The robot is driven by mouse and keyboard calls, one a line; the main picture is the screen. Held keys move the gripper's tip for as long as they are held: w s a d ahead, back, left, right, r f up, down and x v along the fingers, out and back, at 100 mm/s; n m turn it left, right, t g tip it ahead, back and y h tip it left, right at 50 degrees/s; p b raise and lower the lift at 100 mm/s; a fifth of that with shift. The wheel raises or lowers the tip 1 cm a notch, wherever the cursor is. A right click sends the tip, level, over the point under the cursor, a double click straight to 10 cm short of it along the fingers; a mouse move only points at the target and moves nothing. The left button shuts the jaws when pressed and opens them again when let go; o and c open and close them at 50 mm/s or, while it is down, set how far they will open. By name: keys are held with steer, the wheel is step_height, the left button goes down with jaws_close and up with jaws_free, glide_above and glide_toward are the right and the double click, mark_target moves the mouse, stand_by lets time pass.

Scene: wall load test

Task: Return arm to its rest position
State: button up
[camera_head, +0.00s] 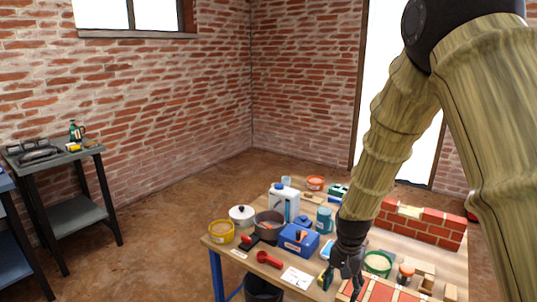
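My arm comes in from the upper right of the head view and reaches down over the wooden table. My gripper (346,273) is at the lower middle, low over the front part of the table. It is small and dark here, and I cannot tell whether its fingers are open or shut or hold anything. A small yellow and blue-green item (326,277) shows right beside it, partly hidden.
The table (228,256) is crowded: a blue box (299,240), a white jug (283,205), a dark pot (268,225), a red scoop (269,259), a green-rimmed bowl (377,263) and a small brick wall (420,224). A side table (75,156) stands left. Open floor lies between.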

steer(key=s+f+n+p, duration=0.2)
steer(key=s+f+p, duration=0.1)
steer(key=s+f, duration=0.55)
steer(key=s+d+f+n+p, duration=0.1)
steer(key=s+f+p, duration=0.1)
steer(key=s, duration=0.7)
steer(key=s+f+n+p, duration=0.2)
steer(key=s+f+p, duration=0.1)
steer(key=s, duration=0.7)
steer(key=s+d+f+n+p, duration=0.1)
steer(key=s+f+p, duration=0.2)
steer(key=s, duration=0.6)
step_height(320, 180, down, 2)
steer(key=shift+s+d+f, duration=0.1)
steer(key=shift+s+d, duration=0.05)
steer(key=shift+d, duration=0.15)
steer(key=shift+c, duration=0.4)
